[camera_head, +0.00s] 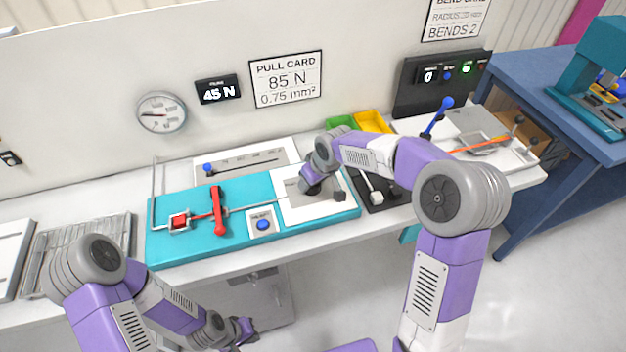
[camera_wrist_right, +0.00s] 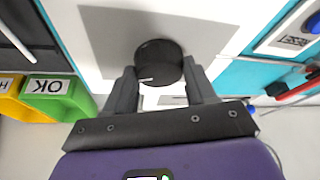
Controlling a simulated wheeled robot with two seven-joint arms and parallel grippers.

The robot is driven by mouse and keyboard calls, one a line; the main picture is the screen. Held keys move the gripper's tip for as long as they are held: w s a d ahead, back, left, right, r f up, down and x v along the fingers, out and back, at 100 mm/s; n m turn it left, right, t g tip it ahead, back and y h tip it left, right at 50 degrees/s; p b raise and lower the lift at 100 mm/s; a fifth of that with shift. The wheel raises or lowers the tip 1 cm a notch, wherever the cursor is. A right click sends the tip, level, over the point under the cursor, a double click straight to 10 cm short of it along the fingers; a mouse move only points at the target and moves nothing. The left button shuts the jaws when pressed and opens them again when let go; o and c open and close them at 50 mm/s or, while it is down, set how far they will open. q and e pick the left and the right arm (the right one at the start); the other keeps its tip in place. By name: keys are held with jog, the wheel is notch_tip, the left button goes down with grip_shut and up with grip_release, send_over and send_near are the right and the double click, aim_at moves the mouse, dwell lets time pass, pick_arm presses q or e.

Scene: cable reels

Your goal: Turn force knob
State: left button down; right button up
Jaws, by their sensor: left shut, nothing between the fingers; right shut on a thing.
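A round black knob (camera_wrist_right: 158,60) with a white mark on it stands on a white plate in the right wrist view. My right gripper (camera_wrist_right: 160,72) is shut on it, one finger on each side. In the head view, my right gripper (camera_head: 309,187) is over the white panel of the teal fixture (camera_head: 180,248) and hides the knob. A black display (camera_head: 218,90) on the wall reads 45 N. The pull card (camera_head: 286,79) beside it reads 85 N, 0.75 mm². My left gripper (camera_head: 245,331) is shut and empty, low in front of the bench.
The fixture carries a red lever (camera_head: 218,212), a red clamp block (camera_head: 179,221) and a blue button (camera_head: 263,224). Yellow (camera_head: 371,121) and green bins stand behind my right arm. A bending station with a blue-tipped lever (camera_head: 440,115) is at right. A wire rack (camera_head: 80,245) lies at left.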

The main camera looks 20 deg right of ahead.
jog(key=o, duration=1)
jog(key=shift+o, duration=0.2)
jog(key=shift+r, duration=0.1)
jog(key=p+v, duration=0.1)
jog(key=v, duration=0.6)
jog(key=shift+r+p, duration=0.15)
jog(key=shift+p, duration=0.2)
jog(key=shift+s, duration=0.1)
